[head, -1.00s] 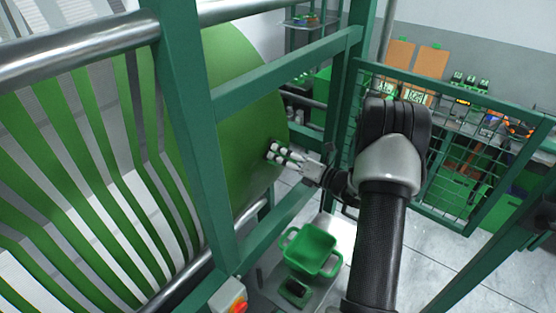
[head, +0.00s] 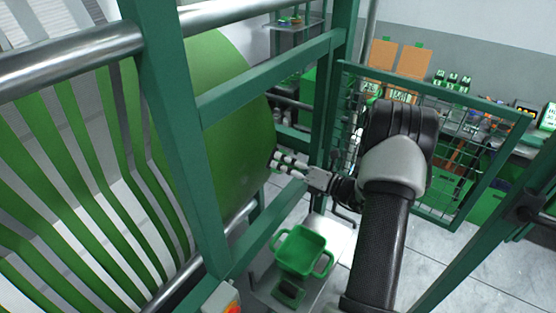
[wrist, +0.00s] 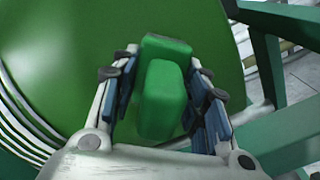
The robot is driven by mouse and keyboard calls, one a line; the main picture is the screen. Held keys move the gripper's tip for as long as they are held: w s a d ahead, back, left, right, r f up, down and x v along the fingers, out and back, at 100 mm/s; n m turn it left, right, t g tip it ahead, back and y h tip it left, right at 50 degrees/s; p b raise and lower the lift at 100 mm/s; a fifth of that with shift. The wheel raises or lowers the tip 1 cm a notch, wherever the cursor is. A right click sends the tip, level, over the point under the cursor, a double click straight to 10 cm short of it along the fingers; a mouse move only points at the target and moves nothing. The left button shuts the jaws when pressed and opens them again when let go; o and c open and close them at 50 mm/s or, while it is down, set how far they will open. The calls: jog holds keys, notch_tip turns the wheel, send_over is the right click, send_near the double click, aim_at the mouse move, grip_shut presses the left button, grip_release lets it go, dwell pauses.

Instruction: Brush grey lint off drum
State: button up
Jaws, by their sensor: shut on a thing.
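The large green drum (head: 225,130) fills the middle left of the head view, behind a green frame post. It also fills the back of the wrist view (wrist: 70,60). My gripper (head: 279,161) is at the drum's right edge. In the wrist view my gripper (wrist: 160,75) is shut on a green block-shaped brush (wrist: 160,100), with a finger on each side. The brush is in front of the drum face; its far side is hidden, so I cannot tell whether it touches. I cannot make out grey lint on the visible drum surface.
Green frame posts and rails (head: 175,140) stand between my camera and the drum. Green and white webbing strips (head: 80,170) run at left. A green two-handled tub (head: 302,252) stands on a metal shelf below my gripper. A mesh gate (head: 440,150) stands at right.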

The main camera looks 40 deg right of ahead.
aim_at(296, 169)
jog(key=shift+s+d, duration=0.1)
jog(key=shift+s, duration=0.25)
jog(key=shift+s, duration=0.1)
jog(key=shift+v, duration=1.45)
jog(key=shift+f, duration=0.1)
jog(key=shift+a+f+b, duration=0.2)
jog(key=shift+a+b, duration=0.15)
jog(key=shift+b, duration=0.15)
jog(key=s+a+f+b, duration=0.1)
jog(key=a+b, duration=0.2)
jog(key=s+a+f+b, duration=0.1)
jog(key=a+b, duration=0.2)
jog(key=b, duration=0.1)
jog(key=a+f+b, duration=0.1)
jog(key=a+b, duration=0.2)
jog(key=b, duration=0.1)
jog(key=shift+s+a+f, duration=0.1)
jog(key=shift+s+f, duration=0.15)
jog(key=shift+s, duration=0.15)
jog(key=shift+w+a, duration=0.25)
jog(key=shift+b+x, duration=0.4)
jog(key=shift+x, duration=2.3)
